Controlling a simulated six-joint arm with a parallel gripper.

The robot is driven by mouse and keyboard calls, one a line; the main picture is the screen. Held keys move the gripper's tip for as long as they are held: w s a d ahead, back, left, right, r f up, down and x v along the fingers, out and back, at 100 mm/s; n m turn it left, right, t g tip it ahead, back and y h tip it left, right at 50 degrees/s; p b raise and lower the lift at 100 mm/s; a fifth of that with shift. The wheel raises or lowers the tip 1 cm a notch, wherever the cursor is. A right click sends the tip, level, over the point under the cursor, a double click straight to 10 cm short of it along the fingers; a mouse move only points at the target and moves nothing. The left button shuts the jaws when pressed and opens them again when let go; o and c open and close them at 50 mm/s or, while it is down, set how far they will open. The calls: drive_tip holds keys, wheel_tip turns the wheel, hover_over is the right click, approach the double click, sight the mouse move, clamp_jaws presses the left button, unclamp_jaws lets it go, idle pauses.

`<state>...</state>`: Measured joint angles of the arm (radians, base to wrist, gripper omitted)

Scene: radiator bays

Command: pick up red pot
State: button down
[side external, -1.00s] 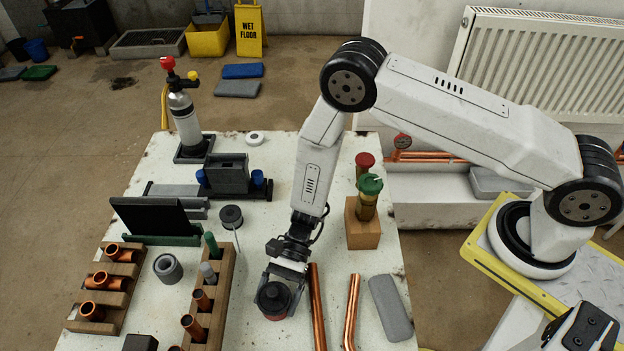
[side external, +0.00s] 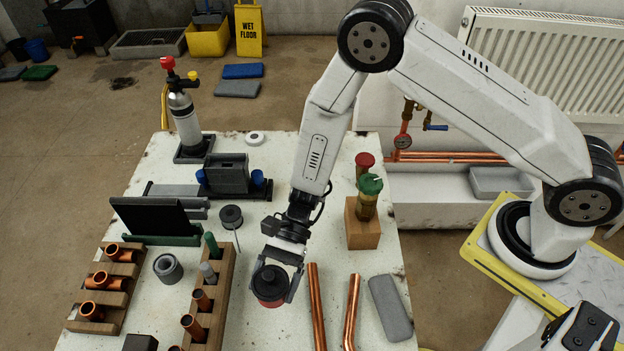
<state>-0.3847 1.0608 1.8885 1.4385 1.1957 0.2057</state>
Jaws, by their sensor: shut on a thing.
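The red pot (side external: 271,301) is a small round pot with a dark top and a red lower side. My gripper (side external: 271,284) is shut on it, one finger on each side. The pot hangs upright or nearly so over the white table, left of the copper pipes. Whether it is clear of the table surface is hard to tell, but it sits higher in the picture than before.
Copper pipes (side external: 316,308) and a grey block (side external: 390,308) lie to the right. A wooden rack (side external: 213,300) with copper fittings stands close on the left. A wooden block (side external: 362,232) holds red- and green-topped items. A black spool (side external: 231,216) stands behind left.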

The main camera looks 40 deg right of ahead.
sight(271, 272)
drive_tip(key=shift+r, duration=1.7)
